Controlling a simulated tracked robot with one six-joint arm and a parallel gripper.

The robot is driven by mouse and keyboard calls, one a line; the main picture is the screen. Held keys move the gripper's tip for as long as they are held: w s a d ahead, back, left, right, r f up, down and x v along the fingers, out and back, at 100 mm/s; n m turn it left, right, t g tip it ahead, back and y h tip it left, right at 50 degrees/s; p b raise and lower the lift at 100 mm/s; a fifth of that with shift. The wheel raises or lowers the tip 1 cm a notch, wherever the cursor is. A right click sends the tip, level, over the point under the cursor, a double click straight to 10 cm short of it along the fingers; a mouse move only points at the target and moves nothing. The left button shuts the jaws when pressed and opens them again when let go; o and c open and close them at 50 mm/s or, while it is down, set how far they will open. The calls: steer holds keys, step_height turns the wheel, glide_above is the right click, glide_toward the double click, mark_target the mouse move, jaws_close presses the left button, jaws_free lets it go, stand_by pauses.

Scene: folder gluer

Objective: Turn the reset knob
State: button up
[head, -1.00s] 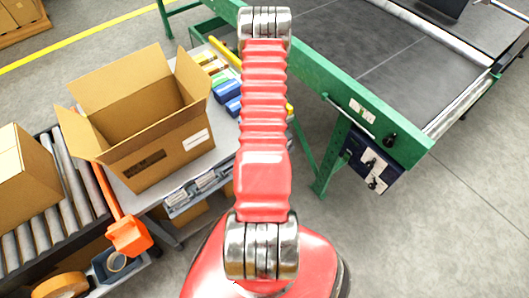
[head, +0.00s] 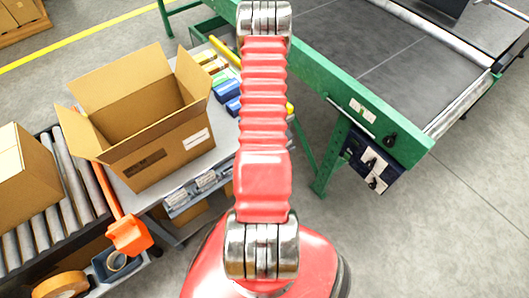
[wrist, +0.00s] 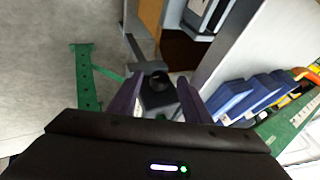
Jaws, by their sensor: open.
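Black knobs show on the green-framed conveyor in the head view. One knob (head: 390,140) sits on the end of the green side rail. Others are on a dark blue control box (head: 356,156) with white labels, hung below the rail. I cannot tell which is the reset knob. My gripper (wrist: 160,101) shows in the wrist view with its two fingers apart and nothing held between them. A dark object, too dim to name, shows beyond the fingertips.
An open cardboard box (head: 167,153) stands on a grey table left of my red arm. Blue boxes (wrist: 255,93) lie on the table. A roller conveyor (head: 48,215) holds another carton at far left. Bare floor (head: 440,220) is clear at right.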

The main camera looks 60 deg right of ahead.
steer(key=v, duration=0.6)
steer(key=shift+w, duration=0.1)
stand_by(0.6)
